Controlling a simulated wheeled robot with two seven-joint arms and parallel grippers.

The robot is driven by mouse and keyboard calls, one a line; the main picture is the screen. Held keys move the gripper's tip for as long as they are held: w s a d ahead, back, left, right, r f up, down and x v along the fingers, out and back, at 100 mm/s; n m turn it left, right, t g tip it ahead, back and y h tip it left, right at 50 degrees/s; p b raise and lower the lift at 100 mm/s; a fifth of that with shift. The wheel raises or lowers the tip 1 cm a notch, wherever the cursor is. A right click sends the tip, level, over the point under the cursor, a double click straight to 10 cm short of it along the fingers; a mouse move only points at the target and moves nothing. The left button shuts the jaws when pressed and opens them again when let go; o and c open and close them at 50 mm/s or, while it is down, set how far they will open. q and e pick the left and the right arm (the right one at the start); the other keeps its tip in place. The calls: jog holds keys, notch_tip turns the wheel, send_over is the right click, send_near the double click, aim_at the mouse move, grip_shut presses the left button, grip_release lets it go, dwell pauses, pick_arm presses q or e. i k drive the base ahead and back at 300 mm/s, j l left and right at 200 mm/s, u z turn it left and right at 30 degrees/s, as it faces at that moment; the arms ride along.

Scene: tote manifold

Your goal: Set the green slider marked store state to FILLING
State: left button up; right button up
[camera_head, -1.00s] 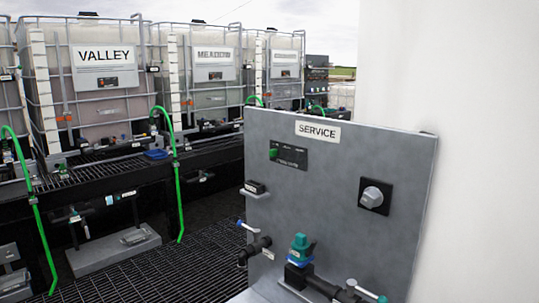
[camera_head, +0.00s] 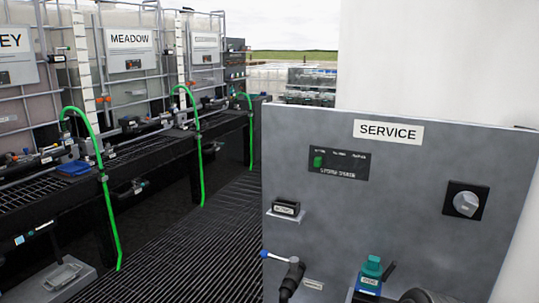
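The green slider (camera_head: 318,159) sits at the left end of a small black plate (camera_head: 350,165) on the grey SERVICE panel (camera_head: 405,215). Small white text runs above the slider's track and a larger line runs below it. The position names are too small to read surely.
A grey knob (camera_head: 466,203) is at the panel's right. A blue-handled valve (camera_head: 287,260) and a teal-capped fitting (camera_head: 370,272) are low in front. Caged totes (camera_head: 130,60) with green hoses (camera_head: 108,205) stand left. A grated walkway (camera_head: 200,235) lies between.

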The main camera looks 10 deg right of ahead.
aim_at(318, 161)
jog(key=i+j+z, duration=0.1)
jog(key=j, duration=0.4)
jog(key=i+j+z, duration=0.1)
jog(key=j, duration=0.45)
jog(key=i+j+z, duration=0.1)
jog(key=j, duration=0.45)
jog(key=i+j+z, duration=0.1)
jog(key=j, duration=0.45)
jog(key=i, duration=0.1)
